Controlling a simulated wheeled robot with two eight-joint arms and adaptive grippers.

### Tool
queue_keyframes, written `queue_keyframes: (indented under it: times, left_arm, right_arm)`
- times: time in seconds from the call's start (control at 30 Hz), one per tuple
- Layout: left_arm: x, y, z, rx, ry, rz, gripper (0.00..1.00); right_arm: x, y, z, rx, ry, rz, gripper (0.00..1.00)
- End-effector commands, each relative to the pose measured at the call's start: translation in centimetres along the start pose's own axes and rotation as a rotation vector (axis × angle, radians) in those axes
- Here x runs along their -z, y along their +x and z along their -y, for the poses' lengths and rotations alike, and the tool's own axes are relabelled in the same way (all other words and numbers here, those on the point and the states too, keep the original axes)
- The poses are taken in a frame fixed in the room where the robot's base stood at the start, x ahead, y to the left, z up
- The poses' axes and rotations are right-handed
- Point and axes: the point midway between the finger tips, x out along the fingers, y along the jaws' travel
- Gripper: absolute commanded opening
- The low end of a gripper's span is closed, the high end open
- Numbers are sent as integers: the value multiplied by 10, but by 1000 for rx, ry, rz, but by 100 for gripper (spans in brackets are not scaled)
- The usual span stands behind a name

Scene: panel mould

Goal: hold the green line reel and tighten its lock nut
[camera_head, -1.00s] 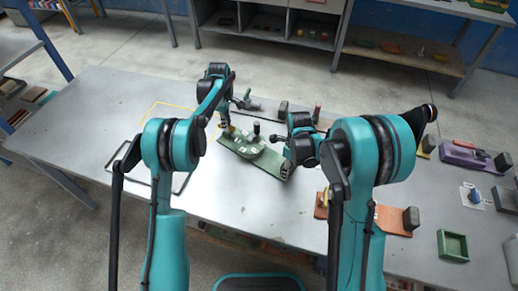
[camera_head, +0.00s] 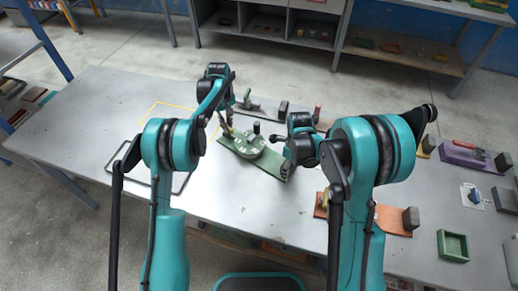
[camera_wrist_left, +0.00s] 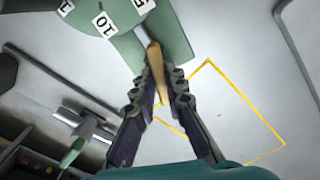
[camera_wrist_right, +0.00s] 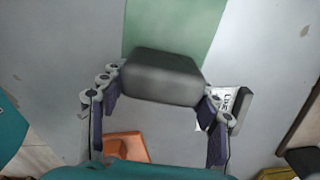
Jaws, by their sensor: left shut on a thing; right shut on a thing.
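The green line reel (camera_head: 249,144) is a round dial with white number tags on a long green board (camera_head: 268,162). A dark upright knob (camera_head: 257,128) stands on it. My left gripper (camera_head: 226,122) is shut on a tan lever (camera_wrist_left: 155,62) at the reel's far left edge; the lever's tip meets green parts in the left wrist view. I cannot tell how it joins the lock nut, which I cannot make out. My right gripper (camera_wrist_right: 162,88) is shut on a dark grey block (camera_wrist_right: 160,75) at the board's near right end.
A yellow outline (camera_wrist_left: 235,105) marks bare table left of the reel. An orange board (camera_head: 390,219), a green tray (camera_head: 453,245) and a purple board (camera_head: 467,157) lie to the right. A grey board with a dark block (camera_head: 283,107) lies behind the reel.

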Motion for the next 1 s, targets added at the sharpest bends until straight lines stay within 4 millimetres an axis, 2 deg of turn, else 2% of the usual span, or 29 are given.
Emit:
queue_keyframes:
  times: [1.0]
  left_arm:
    - [0, 0, 0, 0, 922, 0, 0]
  right_arm:
    - [0, 0, 0, 0, 0, 0, 15]
